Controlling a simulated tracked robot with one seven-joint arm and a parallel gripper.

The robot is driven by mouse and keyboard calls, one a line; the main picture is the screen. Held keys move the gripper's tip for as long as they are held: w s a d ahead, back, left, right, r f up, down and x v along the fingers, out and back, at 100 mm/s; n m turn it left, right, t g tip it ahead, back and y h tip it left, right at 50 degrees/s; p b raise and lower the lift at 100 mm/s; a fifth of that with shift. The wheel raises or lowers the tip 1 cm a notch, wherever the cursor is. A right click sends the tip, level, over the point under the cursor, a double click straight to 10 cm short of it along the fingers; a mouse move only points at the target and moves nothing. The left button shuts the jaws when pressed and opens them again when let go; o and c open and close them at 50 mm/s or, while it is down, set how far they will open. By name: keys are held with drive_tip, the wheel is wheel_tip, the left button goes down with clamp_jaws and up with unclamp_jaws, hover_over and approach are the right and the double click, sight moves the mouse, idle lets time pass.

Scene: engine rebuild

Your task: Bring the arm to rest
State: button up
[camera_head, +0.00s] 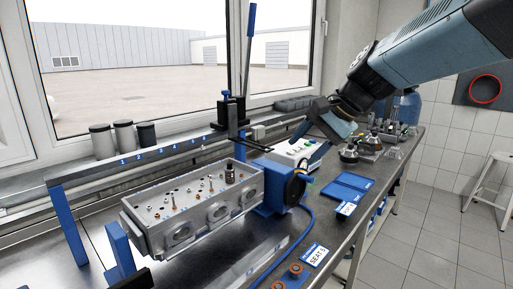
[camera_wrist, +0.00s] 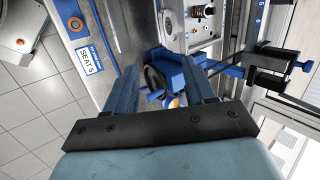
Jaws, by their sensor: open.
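My gripper (camera_head: 308,144) hangs from the blue-grey arm that reaches in from the upper right. It is above the bench, near the white control box with buttons (camera_head: 287,151). In the wrist view its two blue fingers (camera_wrist: 160,84) stand well apart with no object between them. Behind the gap I see the blue rotary end of the fixture (camera_wrist: 172,72), at a distance. The arm is bent downward at the wrist.
A grey cylinder head (camera_head: 195,207) sits in a blue fixture on the bench. A lever press (camera_head: 236,113) stands behind it. Blue trays (camera_head: 350,183) and a "SEAT 5" label (camera_head: 318,256) lie at the front right. Open floor and a stool (camera_head: 492,183) are at right.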

drive_tip(key=s+d+f+n+t+h, duration=0.1)
drive_tip(key=s+d+f+n+h, duration=0.1)
drive_tip(key=s+d, duration=0.4)
drive_tip(key=s+d+f+n+h, duration=0.3)
drive_tip(key=s+d+n+h, duration=0.1)
drive_tip(key=s+d+n, duration=0.1)
drive_tip(key=shift+s+d+f+n+t, duration=0.3)
drive_tip(key=shift+s+d+t, duration=0.15)
drive_tip(key=shift+s, duration=0.9)
